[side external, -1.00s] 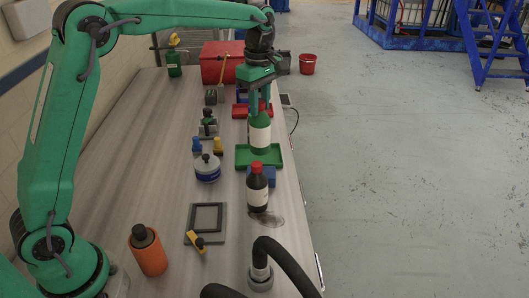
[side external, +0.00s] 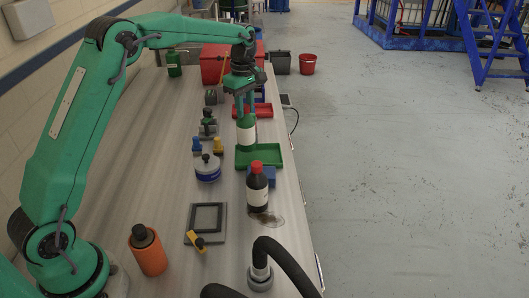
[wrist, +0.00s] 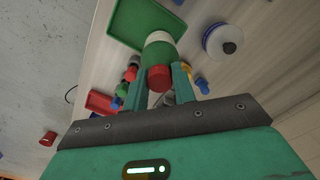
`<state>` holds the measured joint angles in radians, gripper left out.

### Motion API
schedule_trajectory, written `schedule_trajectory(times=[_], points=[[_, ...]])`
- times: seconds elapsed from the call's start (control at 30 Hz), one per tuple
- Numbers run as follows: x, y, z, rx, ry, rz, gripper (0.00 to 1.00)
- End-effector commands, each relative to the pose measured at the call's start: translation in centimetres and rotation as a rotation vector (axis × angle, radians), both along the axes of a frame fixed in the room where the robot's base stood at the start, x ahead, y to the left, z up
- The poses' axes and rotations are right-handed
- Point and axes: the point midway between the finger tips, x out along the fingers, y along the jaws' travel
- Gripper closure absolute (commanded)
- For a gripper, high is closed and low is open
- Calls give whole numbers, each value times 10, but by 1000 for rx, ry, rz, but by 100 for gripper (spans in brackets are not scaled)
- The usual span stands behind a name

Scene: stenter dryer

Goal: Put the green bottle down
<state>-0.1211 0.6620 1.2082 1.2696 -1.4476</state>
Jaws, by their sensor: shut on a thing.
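The green bottle (side external: 246,131) has a white label and is upright in the side view. My gripper (side external: 245,108) is above it, shut around its upper part. In the wrist view the bottle (wrist: 161,50) shows its red cap between the fingers of my gripper (wrist: 163,82). The bottle's lower end appears at the back left edge of the green tray (side external: 272,157). In the wrist view it overlaps the edge of the tray (wrist: 125,25). I cannot tell whether its base touches anything.
A dark bottle with a red cap (side external: 257,190) stands in front of the tray beside a blue block (side external: 268,176). A white and blue pot (side external: 207,168) and small blue and yellow pieces lie to the left. A red tray (side external: 263,110) is behind.

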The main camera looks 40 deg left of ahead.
Motion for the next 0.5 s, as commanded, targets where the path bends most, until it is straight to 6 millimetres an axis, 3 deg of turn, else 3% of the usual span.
schedule_trajectory(times=[0.5], points=[[0,0,-39,0,0,0,100]])
